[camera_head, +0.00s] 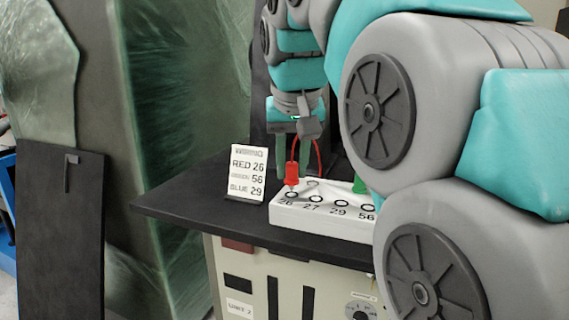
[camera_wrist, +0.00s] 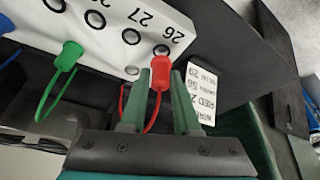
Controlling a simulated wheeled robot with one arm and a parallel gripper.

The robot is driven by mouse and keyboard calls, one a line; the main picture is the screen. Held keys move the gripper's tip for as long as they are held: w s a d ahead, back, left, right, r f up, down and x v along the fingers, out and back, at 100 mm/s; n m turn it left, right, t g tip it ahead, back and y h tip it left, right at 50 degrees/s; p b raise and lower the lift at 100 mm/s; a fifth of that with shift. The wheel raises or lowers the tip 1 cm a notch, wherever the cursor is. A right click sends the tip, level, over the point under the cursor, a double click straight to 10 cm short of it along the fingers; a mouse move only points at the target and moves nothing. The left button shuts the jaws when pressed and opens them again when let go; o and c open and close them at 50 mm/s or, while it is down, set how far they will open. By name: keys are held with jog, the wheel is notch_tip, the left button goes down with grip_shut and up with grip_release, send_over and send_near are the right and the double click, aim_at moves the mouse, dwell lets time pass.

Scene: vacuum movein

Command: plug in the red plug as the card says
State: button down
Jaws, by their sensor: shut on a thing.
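The card (camera_head: 247,173) stands upright on the table left of the white socket block and reads RED 26 and BLUE 29; its middle line ends in 56. It also shows in the wrist view (camera_wrist: 203,92). My gripper (camera_head: 293,172) is shut on the red plug (camera_head: 291,173), also seen between the fingers in the wrist view (camera_wrist: 160,73). The plug is upright, its tip right over or at hole 26 (camera_head: 291,195) of the white block (camera_head: 330,227). I cannot tell whether the tip is inside. Its red cable (camera_head: 319,157) loops behind.
Holes 27, 29 and 56 run rightward along the block's front. A green plug (camera_wrist: 71,54) with a green cable is on the block, partly hidden by my arm in the head view. The dark tabletop (camera_head: 185,200) is clear left of the card.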

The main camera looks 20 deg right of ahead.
jog(key=shift+f+b, duration=0.6)
jog(key=shift+f, duration=0.45)
dwell(0.9)
jog(key=c, duration=0.6)
grip_release()
jog(key=shift+o, duration=0.2)
jog(key=shift+v, duration=0.9)
jog(key=p+v, duration=0.2)
jog(key=v, duration=0.4)
jog(key=shift+r, duration=0.1)
